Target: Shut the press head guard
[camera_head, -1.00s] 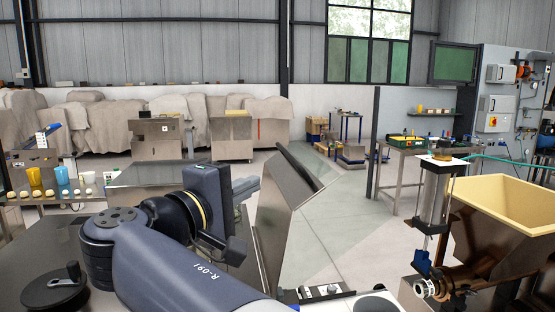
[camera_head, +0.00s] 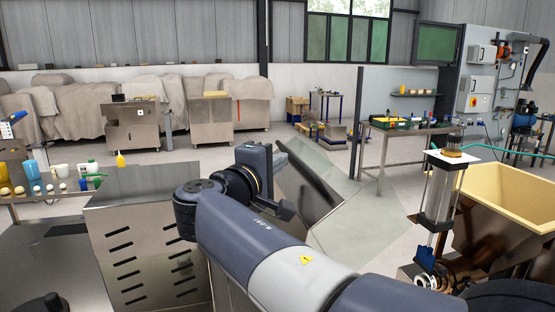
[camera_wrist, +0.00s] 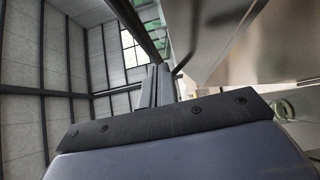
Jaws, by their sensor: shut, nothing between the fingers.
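In the head view the wrist hides most of the fingers, close to the guard's left edge. A shiny metal surface, probably the guard (camera_wrist: 225,35), fills the upper right of the wrist view. I cannot tell whether the fingers touch it.
A slotted steel housing (camera_head: 150,255) stands left of my arm. A cream-lined hopper (camera_head: 505,195) and an upright cylinder (camera_head: 438,195) stand at right. A table with trays (camera_head: 415,132) is behind. Bottles and cups stand on a shelf at far left. Open floor lies beyond the guard.

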